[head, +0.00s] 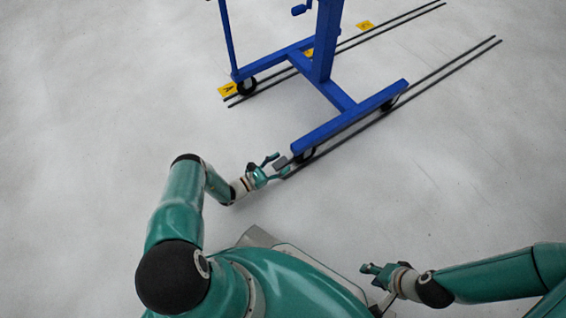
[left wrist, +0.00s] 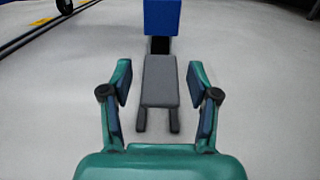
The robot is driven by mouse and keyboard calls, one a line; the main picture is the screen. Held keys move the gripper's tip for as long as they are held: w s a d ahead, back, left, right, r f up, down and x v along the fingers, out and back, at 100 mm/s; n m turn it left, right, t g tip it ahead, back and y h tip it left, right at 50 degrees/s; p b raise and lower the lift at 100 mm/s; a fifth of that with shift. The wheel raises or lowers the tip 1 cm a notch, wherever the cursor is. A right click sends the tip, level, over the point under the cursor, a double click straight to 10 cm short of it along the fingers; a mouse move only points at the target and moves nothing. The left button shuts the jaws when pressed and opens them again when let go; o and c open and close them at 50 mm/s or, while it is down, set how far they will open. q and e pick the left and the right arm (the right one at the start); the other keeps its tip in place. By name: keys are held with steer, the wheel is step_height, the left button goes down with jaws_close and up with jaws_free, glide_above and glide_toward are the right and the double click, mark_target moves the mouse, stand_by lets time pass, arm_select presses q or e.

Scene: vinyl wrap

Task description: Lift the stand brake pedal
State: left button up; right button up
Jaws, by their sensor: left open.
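The stand (head: 322,50) is a blue wheeled frame on the floor in the upper middle of the head view. Its brake pedal (left wrist: 159,82) is a grey flat plate at the end of the blue beam, centred in the left wrist view. It also shows small in the head view (head: 281,163). My left gripper (head: 276,167) is at the pedal. In the left wrist view its fingers (left wrist: 160,88) are open, one on each side of the pedal, with gaps to both sides. My right gripper (head: 366,274) is low in the head view, far from the stand, and looks empty; its jaw state is unclear.
Dark rails (head: 430,76) run along the floor under the stand's wheels. Yellow markers (head: 228,90) lie beside the far rails. A caster wheel (head: 304,155) stands close to the pedal. The pale floor around is clear.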

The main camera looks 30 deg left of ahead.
arm_select(q)
steer(key=shift+x, duration=0.85)
steer(key=shift+c, duration=0.3)
jaws_close()
steer(key=shift+r+p, duration=0.25)
steer(key=shift+p, duration=0.2)
steer(key=g+y+p, duration=0.1)
steer(key=g+p, duration=0.1)
steer(key=p, duration=0.1)
steer(key=r+g+p, duration=0.1)
steer(key=g+p, duration=0.1)
steer(key=p, duration=0.1)
steer(key=shift+y, duration=0.4)
steer(key=shift+f+g+y+p, duration=0.1)
steer(key=shift+g+y+p, duration=0.2)
steer(key=shift+g+p, duration=0.6)
